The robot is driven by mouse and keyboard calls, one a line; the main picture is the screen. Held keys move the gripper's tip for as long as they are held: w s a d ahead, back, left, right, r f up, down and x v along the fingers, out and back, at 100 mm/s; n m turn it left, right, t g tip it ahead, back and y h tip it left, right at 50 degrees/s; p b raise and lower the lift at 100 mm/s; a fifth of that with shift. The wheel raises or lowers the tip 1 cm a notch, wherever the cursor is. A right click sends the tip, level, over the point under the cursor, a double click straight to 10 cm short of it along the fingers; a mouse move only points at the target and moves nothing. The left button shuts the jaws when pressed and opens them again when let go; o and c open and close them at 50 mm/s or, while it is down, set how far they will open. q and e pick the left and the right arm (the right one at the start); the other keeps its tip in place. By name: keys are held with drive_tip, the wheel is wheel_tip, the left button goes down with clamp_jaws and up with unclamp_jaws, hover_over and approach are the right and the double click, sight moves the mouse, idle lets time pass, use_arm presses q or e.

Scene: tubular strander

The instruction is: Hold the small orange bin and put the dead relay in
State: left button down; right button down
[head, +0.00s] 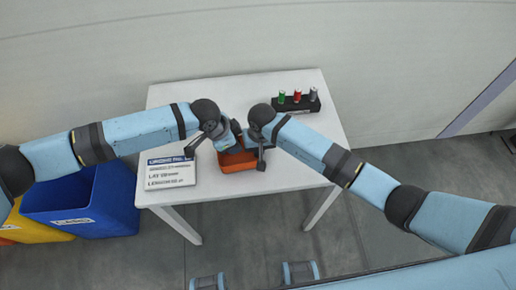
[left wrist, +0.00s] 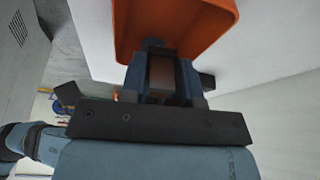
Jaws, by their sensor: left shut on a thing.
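The small orange bin (head: 236,162) is at the front middle of the white table, partly covered by my two wrists. In the left wrist view the bin (left wrist: 222,22) fills the top, its open side partly showing. My left gripper (head: 229,137) is at the bin's rim; in the left wrist view its fingers (left wrist: 155,48) are shut at the bin's wall. My right gripper (head: 252,146) is over the bin's right part, and its fingers are too small and hidden to tell their state. I cannot make out the dead relay.
The white table (head: 285,178) has a lettered sign (head: 169,171) left of the bin. A black rack (head: 296,104) with green, red and grey cylinders stands at the back right. Blue (head: 88,203) and yellow (head: 32,231) bins stand on the floor at left. The table's right side is clear.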

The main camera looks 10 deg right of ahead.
use_arm(q)
drive_tip(key=shift+f, duration=1.3)
drive_tip(key=c, duration=0.8)
unclamp_jaws()
drive_tip(key=v, duration=1.2)
use_arm(e)
drive_tip(key=c, duration=1.3)
unclamp_jaws()
drive_tip(key=shift+o, duration=0.2)
